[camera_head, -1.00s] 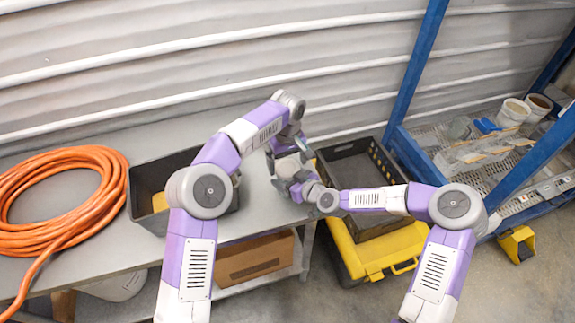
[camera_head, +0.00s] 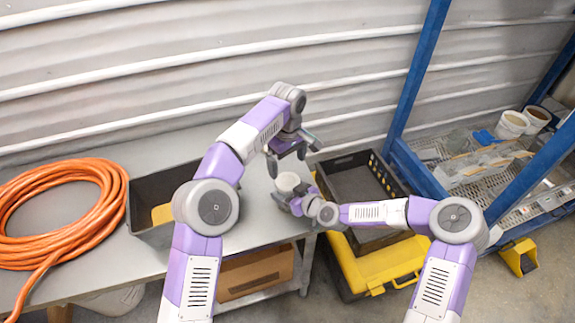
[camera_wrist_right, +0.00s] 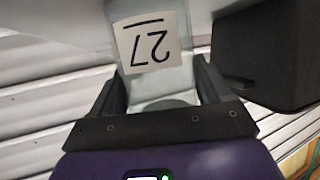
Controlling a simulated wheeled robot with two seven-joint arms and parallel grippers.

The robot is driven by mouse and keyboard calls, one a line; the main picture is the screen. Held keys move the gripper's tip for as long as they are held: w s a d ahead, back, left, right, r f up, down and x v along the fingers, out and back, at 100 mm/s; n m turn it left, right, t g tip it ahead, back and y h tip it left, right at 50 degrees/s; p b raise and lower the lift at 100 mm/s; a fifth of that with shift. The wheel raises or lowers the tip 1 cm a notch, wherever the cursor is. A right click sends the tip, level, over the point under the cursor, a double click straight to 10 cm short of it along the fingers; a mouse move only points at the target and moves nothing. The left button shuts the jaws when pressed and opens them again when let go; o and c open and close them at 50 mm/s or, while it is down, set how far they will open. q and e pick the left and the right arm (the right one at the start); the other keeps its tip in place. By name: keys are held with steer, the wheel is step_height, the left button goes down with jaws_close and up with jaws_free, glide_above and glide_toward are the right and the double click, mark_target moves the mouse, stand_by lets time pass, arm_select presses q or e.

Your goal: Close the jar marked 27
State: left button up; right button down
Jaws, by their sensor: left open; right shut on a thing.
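The jar marked 27 shows in the right wrist view (camera_wrist_right: 160,50) as a pale, see-through body with a white label, its number upside down. In the head view its round whitish top (camera_head: 288,181) shows above the grey table's right end. I cannot tell whether that top is a lid or an open mouth. My right gripper (camera_head: 290,198) is shut on the jar, with a finger on each side of it. My left gripper (camera_head: 291,155) is open and empty, just above and behind the jar, apart from it.
A dark bin (camera_head: 150,190) with something yellow inside and a coiled orange hose (camera_head: 108,215) lie on the table (camera_head: 225,255). A black crate (camera_head: 360,180) sits on a yellow box (camera_head: 375,265) to the right. A blue rack (camera_head: 405,150) holds white tubs (camera_head: 511,124).

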mark_target(287, 181)
arm_select(q)
steer(key=shift+f, duration=4)
steer(key=shift+c, duration=0.2)
steer(key=c, duration=1)
steer(key=m, duration=0.3)
steer(key=o, duration=1)
steer(key=shift+o, duration=0.2)
steer(key=shift+r, duration=0.1)
